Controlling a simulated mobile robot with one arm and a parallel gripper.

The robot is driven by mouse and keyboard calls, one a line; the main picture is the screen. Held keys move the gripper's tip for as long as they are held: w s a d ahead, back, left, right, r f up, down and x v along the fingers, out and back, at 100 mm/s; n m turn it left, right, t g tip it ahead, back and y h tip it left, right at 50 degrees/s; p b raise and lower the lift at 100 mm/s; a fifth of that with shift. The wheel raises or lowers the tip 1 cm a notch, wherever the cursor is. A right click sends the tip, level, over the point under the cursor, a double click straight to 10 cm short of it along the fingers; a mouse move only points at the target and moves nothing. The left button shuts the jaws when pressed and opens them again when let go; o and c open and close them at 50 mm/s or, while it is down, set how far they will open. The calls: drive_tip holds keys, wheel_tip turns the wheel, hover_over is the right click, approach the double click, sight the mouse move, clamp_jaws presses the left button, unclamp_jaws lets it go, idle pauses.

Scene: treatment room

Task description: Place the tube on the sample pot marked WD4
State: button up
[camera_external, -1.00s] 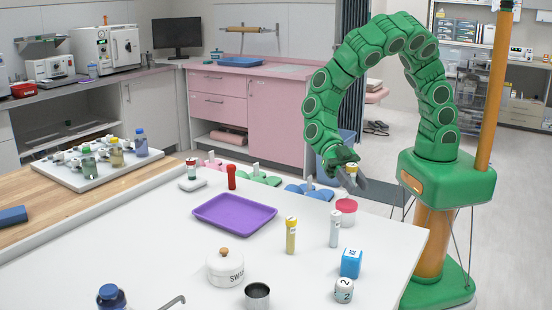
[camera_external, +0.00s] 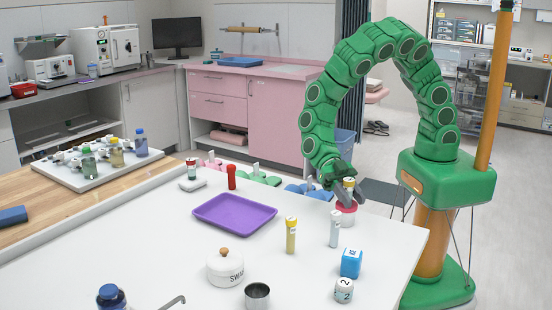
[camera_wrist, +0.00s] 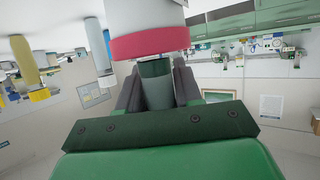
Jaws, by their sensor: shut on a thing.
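In the wrist view, which looks upside down, the tube's grey-green body (camera_wrist: 157,88) sits between the two dark fingers. The white pot with its pink-red rim (camera_wrist: 148,43) is right beside the tube's end. I cannot tell whether they touch. I cannot read any WD4 marking on the pot.
A white tube (camera_external: 335,229) and a yellow tube (camera_external: 291,235) stand in front of the pot. A blue cube (camera_external: 351,263), a white numbered block (camera_external: 344,290), a white lidded jar (camera_external: 225,267) and a metal cup (camera_external: 257,293) are nearer. A purple tray (camera_external: 235,223) lies left.

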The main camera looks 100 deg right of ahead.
drive_tip(key=shift+f, duration=0.1)
drive_tip(key=o, duration=1)
drive_tip(key=shift+v, duration=6.1)
